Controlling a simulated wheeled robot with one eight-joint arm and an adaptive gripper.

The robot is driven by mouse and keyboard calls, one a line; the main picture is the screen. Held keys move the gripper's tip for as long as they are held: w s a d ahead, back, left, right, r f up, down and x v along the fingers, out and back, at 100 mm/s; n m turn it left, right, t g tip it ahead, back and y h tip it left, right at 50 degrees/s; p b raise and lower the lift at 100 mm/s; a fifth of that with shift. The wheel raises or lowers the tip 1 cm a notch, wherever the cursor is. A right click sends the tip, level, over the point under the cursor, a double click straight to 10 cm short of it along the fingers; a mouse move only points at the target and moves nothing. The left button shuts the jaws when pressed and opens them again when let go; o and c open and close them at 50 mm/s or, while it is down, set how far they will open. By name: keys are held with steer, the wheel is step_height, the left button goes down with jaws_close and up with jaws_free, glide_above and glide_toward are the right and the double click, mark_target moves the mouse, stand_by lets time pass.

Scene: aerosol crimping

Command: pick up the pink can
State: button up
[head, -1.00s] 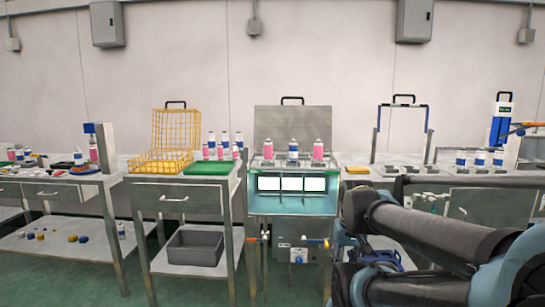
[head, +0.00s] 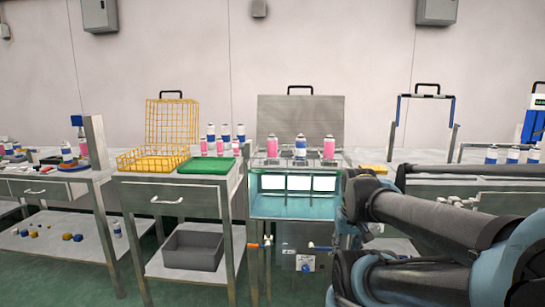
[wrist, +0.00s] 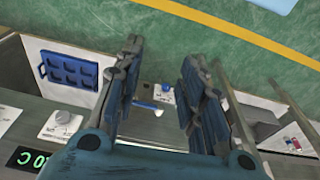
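Two pink cans stand upright on the water-bath station in the head view, the left pink can (head: 272,147) and the right pink can (head: 328,148), with a blue-and-white can (head: 300,147) between them. Another pink can (head: 82,143) stands at the left bench, and pink shows among the cans behind the green tray. My gripper (wrist: 163,65) shows in the wrist view with its two fingers apart and nothing between them. It points down over the green floor and a panel edge. The gripper itself is not clear in the head view, where my arm fills the lower right.
A yellow wire basket (head: 155,157) and green tray (head: 207,165) sit on the table left of the station. A grey bin (head: 193,250) is on its lower shelf. More cans (head: 513,156) stand at the right. Green floor lies in front.

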steer(key=o, duration=0.3)
step_height(320, 180, up, 2)
steer(key=shift+w+a+r, duration=0.1)
steer(key=shift+a+r, duration=0.05)
steer(key=shift+r, duration=0.05)
step_height(320, 180, up, 34)
steer(key=n+t+y, duration=0.2)
steer(key=n, duration=0.4)
glide_above(273, 135)
steer(key=s+d, duration=0.2)
steer(key=s, duration=0.1)
steer(key=x, duration=1)
steer(key=shift+s+a+f, duration=0.1)
steer(key=shift+a+f, duration=0.15)
steer(key=shift+f, duration=0.05)
steer(key=shift+s+x, duration=0.15)
steer(key=shift+x, duration=1.4)
steer(key=shift+s+x, duration=0.15)
steer(key=shift+x, duration=1.45)
steer(key=shift+f, duration=0.1)
steer(key=c, duration=1.2)
